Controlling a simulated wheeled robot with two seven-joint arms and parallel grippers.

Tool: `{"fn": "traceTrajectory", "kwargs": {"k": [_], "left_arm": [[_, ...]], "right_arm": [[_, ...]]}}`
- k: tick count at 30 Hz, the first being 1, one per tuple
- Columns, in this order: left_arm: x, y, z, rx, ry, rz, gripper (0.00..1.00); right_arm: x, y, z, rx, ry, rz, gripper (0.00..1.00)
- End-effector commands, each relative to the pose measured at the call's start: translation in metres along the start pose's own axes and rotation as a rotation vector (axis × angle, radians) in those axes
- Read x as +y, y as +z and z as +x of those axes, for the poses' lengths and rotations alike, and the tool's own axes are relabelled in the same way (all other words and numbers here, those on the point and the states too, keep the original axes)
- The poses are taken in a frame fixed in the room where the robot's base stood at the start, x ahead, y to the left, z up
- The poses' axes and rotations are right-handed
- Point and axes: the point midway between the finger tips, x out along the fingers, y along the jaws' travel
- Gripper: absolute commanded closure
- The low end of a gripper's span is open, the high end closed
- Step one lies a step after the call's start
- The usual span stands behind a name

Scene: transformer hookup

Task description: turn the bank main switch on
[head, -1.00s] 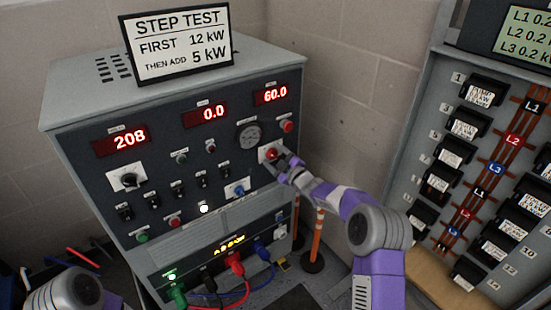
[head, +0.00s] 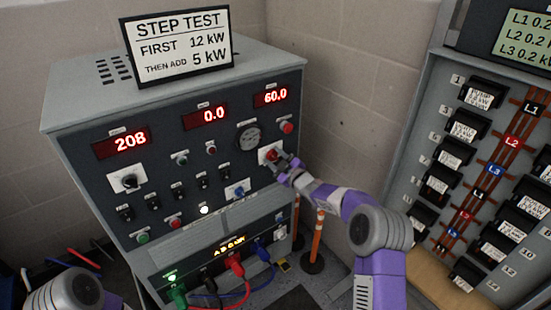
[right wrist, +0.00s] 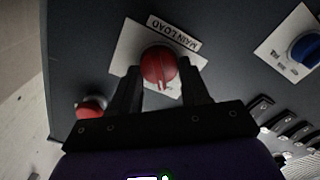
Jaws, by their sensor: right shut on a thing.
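A red rotary knob (head: 270,154) on a white plate is on the right side of the grey cabinet's front panel. It also shows in the right wrist view (right wrist: 159,67), where its plate reads MAIN LOAD. My right gripper (head: 284,164) is at this knob, with its fingers (right wrist: 158,75) on either side of it and shut on it. The fingers partly hide the plate. My left arm shows only at the lower left edge of the head view; its gripper is out of view.
A red button (head: 287,127) is above the knob, and a blue knob (head: 238,191) is to its lower left. The displays read 208, 0.0 and 60.0. A breaker panel (head: 422,158) stands at right. An orange post (head: 317,236) stands on the floor below my right arm.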

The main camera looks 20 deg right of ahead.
Motion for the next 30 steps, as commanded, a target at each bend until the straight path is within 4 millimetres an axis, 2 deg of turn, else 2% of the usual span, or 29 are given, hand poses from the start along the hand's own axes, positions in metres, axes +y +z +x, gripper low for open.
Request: {"fn": "traceTrajectory", "kwargs": {"k": [30], "left_arm": [[0.013, 0.002, -0.036, 0.000, 0.000, 0.000, 0.57]], "right_arm": [[0.005, 0.002, 0.000, -0.002, 0.001, 0.942, 0.85]]}}
